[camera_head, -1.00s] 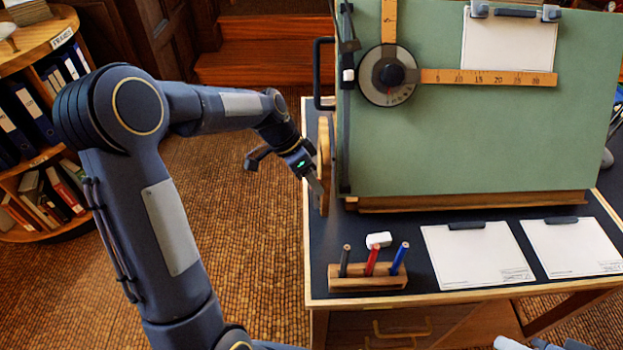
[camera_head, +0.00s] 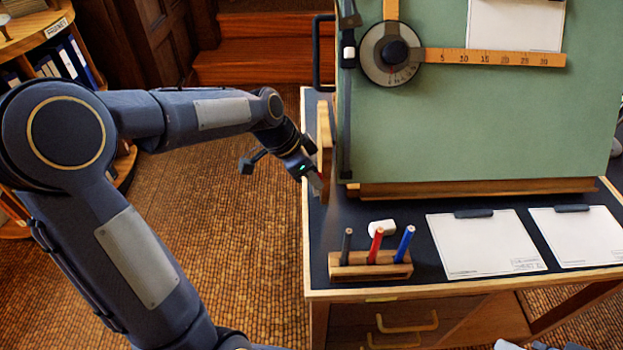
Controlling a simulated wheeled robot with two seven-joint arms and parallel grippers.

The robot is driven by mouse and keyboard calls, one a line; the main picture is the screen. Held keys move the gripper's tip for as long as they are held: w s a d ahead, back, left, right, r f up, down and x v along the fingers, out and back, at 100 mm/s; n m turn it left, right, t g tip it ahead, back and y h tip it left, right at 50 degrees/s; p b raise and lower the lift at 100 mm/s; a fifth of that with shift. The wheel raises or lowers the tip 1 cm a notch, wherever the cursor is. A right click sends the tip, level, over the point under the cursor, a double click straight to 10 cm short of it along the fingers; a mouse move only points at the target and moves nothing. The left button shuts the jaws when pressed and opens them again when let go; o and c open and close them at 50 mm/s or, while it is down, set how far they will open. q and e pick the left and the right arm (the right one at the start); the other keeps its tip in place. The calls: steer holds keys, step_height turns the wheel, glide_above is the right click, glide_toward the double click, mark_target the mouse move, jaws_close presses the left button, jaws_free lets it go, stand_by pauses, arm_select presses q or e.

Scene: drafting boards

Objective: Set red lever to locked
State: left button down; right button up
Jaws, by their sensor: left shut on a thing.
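My left gripper (camera_head: 311,179) is at the left edge of the drafting table, beside the upright wooden side piece (camera_head: 325,150) of the board's stand. Its fingers are shut on a small reddish part at that side piece, which fits the red lever; the fingers hide most of it, so its setting cannot be read. The green drafting board (camera_head: 480,115) stands tilted on the table to the right of the gripper. My right gripper does not show; only small bits of what seems my right arm show at the bottom edge.
A wooden pen holder (camera_head: 370,267) with pens stands at the table's front left, with a white eraser (camera_head: 381,227) behind it. Two clipboards (camera_head: 485,243) lie to the right. A round dial (camera_head: 391,54) and wooden rulers (camera_head: 495,58) are on the board. A bookshelf (camera_head: 35,32) stands far left.

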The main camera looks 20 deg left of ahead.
arm_select(q)
steer(key=s+f+t+y+b, duration=0.1)
steer(key=t+b, duration=0.1)
steer(key=b, duration=0.3)
steer(key=s+d+f+m+t+y+b, duration=0.1)
steer(key=s+f+t+b, duration=0.1)
steer(key=b, duration=0.3)
steer(key=s+d+f+m+t+b, duration=0.1)
steer(key=s+f+t+b, duration=0.1)
steer(key=b, duration=0.4)
steer(key=shift+s+d+f+t+y, duration=0.1)
steer(key=shift+d+f+t+y, duration=0.15)
steer(key=shift+t+y, duration=0.15)
steer(key=shift+s+f+b, duration=0.25)
steer(key=shift+f+b, duration=0.15)
steer(key=shift+b, duration=0.3)
steer(key=c, duration=1.3)
jaws_free()
steer(key=shift+o, duration=0.9)
steer(key=shift+r, duration=0.1)
steer(key=shift+r, duration=0.1)
